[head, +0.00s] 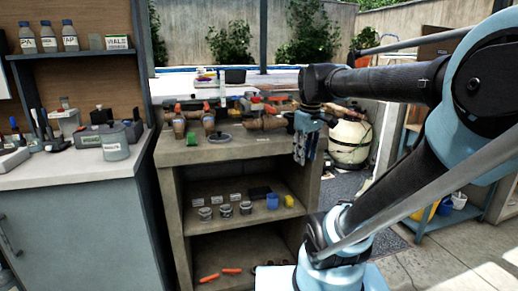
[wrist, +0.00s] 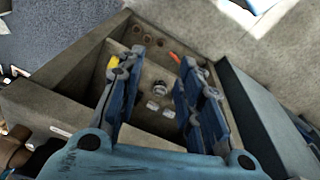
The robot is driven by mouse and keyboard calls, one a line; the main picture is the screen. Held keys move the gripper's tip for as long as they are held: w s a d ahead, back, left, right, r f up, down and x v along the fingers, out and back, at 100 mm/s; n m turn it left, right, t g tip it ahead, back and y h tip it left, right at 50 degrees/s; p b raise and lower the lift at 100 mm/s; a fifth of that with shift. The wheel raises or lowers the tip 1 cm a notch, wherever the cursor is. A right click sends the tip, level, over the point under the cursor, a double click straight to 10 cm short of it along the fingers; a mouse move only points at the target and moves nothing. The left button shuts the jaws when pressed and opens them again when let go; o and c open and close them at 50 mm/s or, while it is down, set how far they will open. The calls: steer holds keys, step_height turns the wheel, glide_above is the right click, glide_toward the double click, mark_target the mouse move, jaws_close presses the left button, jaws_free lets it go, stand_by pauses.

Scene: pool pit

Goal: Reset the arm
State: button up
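My arm reaches in from the right in the head view and bends down at the wrist. My gripper (head: 304,157) hangs fingers-down at the right end of the concrete bench (head: 225,150). In the wrist view the two blue fingers of my gripper (wrist: 158,72) stand well apart with nothing held between them. A grey box-like space with small items inside shows beyond the fingers.
Brown pipe fittings (head: 265,123) and red-handled valves lie on the bench top beside my gripper. A white tank (head: 349,140) stands behind at right. A grey cabinet (head: 85,220) is at left.

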steer(key=s+d+f+m, duration=0.1)
steer(key=s+f+m, duration=0.2)
steer(key=s+f, duration=0.2)
steer(key=s+d+f+m, duration=0.2)
steer(key=s+f, duration=0.3)
steer(key=f, duration=0.6)
steer(key=shift+s+d+f+m+t, duration=0.15)
steer(key=shift+d+f+m+t, duration=0.2)
steer(key=shift+m, duration=0.45)
steer(key=shift+a, duration=0.1)
